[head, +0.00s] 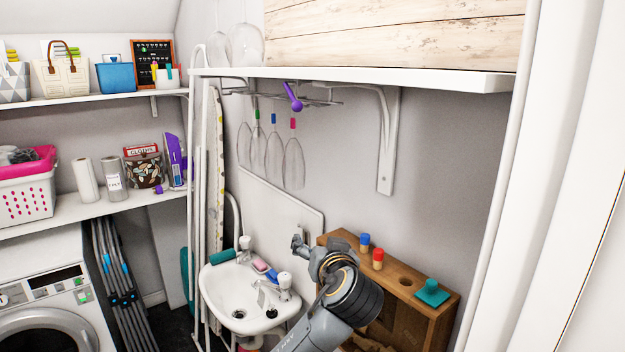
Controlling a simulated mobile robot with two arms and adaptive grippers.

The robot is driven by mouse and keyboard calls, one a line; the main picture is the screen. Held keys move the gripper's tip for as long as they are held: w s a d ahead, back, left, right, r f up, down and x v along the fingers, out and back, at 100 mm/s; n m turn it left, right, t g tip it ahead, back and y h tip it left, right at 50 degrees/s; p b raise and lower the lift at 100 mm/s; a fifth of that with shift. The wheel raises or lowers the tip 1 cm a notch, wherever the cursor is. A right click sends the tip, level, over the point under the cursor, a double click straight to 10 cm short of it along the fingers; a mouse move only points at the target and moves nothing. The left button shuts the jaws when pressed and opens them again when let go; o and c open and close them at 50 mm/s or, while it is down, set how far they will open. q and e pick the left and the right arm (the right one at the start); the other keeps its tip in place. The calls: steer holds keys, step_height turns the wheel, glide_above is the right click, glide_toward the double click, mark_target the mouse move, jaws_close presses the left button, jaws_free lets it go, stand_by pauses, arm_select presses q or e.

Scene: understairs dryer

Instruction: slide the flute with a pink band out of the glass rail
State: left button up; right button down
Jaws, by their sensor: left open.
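The flute with a pink band (294,165) hangs upside down at the right end of a row of glasses under the white shelf. Its pink band (293,123) sits high on the stem. Beside it, to the left, hang a flute with a blue band (274,155) and one with a green band (258,150). The glass rail (318,101) is a thin metal rack under the shelf. My left gripper (298,243) is open and empty, well below the pink-banded flute, in front of the wall by the sink. My right gripper is out of view.
A purple scoop-like object (292,97) hangs at the rail, just above the pink band. A white bracket (389,145) stands right of the glasses. Below are a sink (230,300) and a wooden box (440,305) with coloured pegs. The wall between bracket and glasses is clear.

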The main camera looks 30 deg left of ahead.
mark_target(304, 167)
arm_select(q)
step_height(304, 167, up, 12)
steer(key=a+n+y, duration=0.2)
steer(key=n+y, duration=0.1)
steer(key=shift+n, duration=0.3)
steer(key=p+x, duration=0.2)
steer(key=x, duration=0.2)
steer(key=p+x, duration=0.1)
steer(key=x, duration=0.4)
steer(key=r+p+x, duration=0.1)
steer(key=p+x, duration=0.1)
steer(key=x, duration=0.2)
steer(key=shift+w+p, duration=0.2)
steer(key=shift+p, duration=0.15)
steer(key=shift+w+a+f, duration=0.2)
steer(key=shift+w+a, duration=0.1)
steer(key=shift+a, duration=0.05)
steer(key=c, duration=1.4)
steer(key=shift+o, duration=0.2)
steer(key=shift+s+d+r, duration=0.1)
steer(key=shift+s+d, duration=0.25)
steer(key=shift+d, duration=0.45)
steer(key=shift+s+d+r, duration=0.1)
steer(key=shift+s+d, duration=0.2)
steer(key=shift+d, duration=0.45)
steer(key=shift+s+d+r, duration=0.1)
steer(key=shift+s+d, duration=0.25)
steer(key=shift+d, duration=0.45)
steer(key=shift+d, duration=0.1)
